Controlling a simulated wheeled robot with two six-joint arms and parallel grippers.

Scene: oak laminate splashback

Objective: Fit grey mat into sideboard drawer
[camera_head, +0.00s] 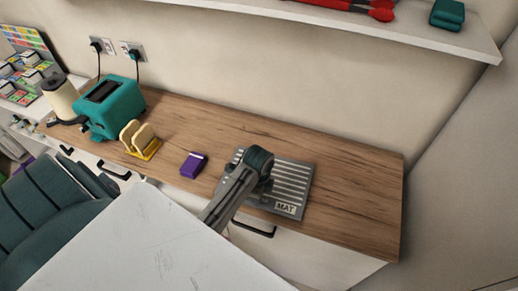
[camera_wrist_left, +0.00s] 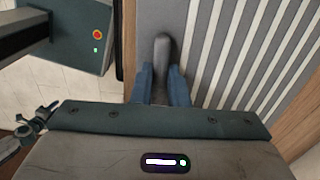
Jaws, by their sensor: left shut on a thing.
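The grey mat (camera_head: 292,184), with light stripes and a label reading MAT, lies at the front edge of the wooden worktop. It fills much of the left wrist view (camera_wrist_left: 225,50). My left gripper (camera_head: 262,180) is over the mat's left half. In the left wrist view its blue fingers (camera_wrist_left: 163,88) are shut around a dark grey upright grip on the mat. My arm and hand hide part of the mat. The sideboard's white drawer front with a black handle (camera_head: 253,228) is below the mat and looks closed. My right gripper is not in view.
A purple box (camera_head: 194,165) stands left of the mat, then a yellow rack with toast (camera_head: 140,140) and a teal toaster (camera_head: 112,106). The worktop (camera_head: 352,195) is bare right of the mat. A white shelf (camera_head: 440,42) hangs above.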

